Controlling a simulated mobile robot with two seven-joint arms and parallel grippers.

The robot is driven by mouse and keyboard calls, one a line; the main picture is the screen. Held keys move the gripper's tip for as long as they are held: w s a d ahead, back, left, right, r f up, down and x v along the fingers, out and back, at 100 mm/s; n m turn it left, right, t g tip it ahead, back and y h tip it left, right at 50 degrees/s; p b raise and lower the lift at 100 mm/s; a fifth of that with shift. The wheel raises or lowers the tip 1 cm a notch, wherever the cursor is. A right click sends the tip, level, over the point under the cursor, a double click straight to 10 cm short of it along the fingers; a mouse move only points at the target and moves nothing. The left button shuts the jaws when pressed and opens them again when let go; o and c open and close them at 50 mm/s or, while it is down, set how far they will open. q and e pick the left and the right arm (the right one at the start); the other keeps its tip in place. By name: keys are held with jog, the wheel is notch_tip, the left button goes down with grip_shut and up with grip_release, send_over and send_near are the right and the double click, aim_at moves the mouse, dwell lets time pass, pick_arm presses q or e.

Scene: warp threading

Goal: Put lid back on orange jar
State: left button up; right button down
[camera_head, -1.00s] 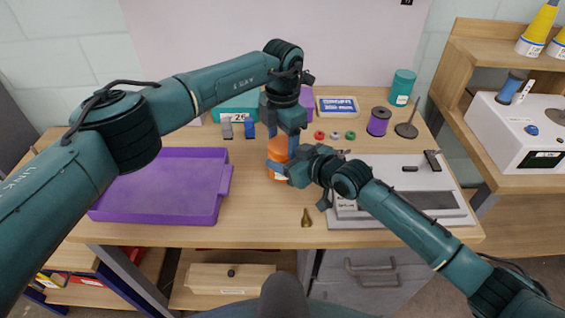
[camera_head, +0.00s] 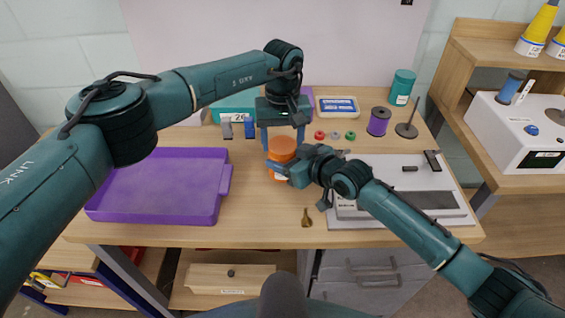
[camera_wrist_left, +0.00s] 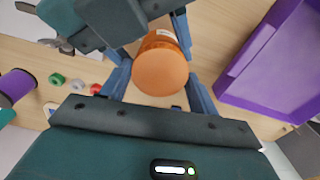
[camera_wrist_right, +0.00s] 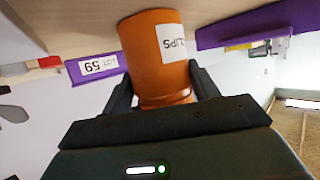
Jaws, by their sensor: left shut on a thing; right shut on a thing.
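The orange jar (camera_head: 280,172) stands upright at the middle of the table, its white label facing my right wrist view (camera_wrist_right: 150,60). The round orange lid (camera_head: 282,148) is on the jar's top; it also shows from above in the left wrist view (camera_wrist_left: 160,72). Whether it is fully seated I cannot tell. My left gripper (camera_head: 283,140) points down from above, its blue fingers on opposite sides of the lid, shut on it. My right gripper (camera_head: 282,172) reaches in from the right, shut around the jar's body; its fingers also flank the jar in the right wrist view (camera_wrist_right: 163,85).
A purple tray (camera_head: 95,208) lies left of the jar. A light grey panel (camera_head: 385,170) is on the right, a brass cone-shaped piece (camera_head: 306,218) in front. Spools (camera_head: 378,120) and small coloured rings (camera_head: 335,135) stand behind. Bare wood is in front of the jar.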

dwell(0.3)
pick_arm(q)
jog(key=o, duration=1.1)
jog(key=shift+s+d, duration=0.1)
